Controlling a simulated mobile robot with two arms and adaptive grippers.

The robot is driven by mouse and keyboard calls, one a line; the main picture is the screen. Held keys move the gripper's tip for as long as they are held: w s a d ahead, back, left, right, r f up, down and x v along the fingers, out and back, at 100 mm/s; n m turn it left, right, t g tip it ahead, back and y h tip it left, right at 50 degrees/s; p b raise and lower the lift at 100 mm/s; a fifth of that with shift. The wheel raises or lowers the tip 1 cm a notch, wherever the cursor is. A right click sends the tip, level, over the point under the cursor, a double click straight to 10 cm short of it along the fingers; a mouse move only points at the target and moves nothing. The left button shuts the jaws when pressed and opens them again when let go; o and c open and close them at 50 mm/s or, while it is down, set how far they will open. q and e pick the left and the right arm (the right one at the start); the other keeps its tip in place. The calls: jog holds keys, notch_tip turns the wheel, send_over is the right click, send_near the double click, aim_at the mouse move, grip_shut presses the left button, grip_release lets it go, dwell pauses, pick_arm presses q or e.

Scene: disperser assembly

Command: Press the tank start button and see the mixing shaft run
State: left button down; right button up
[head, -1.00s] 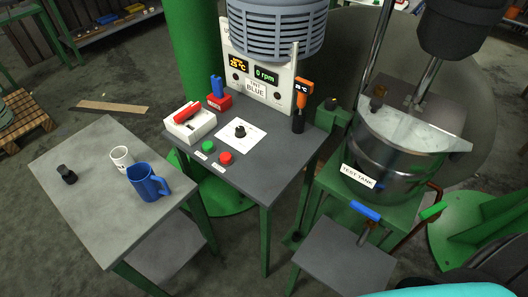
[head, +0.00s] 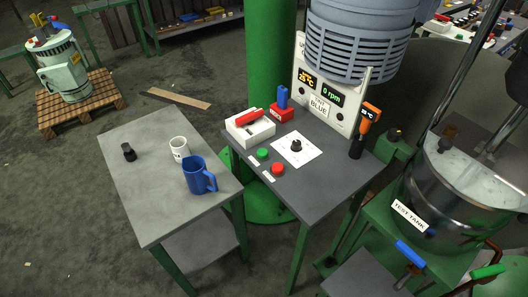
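A green button (head: 262,154) and a red button (head: 278,168) sit on the front left of the dark control table (head: 310,208), each with a small white label too small to read. The display panel (head: 325,85) behind them reads 25 °C and 0 rpm. The metal tank (head: 460,218) marked TEST TANK stands at the right, partly cut off by the picture edge. A metal shaft (head: 464,65) rises above it; its lower end is hard to make out. Neither of my grippers is in view.
A grey side table (head: 150,195) holds a blue mug (head: 198,175), a white cup (head: 179,148) and a small black part (head: 128,152). A white box with a red handle (head: 250,128) stands near the buttons. Open floor (head: 60,220) lies at the left.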

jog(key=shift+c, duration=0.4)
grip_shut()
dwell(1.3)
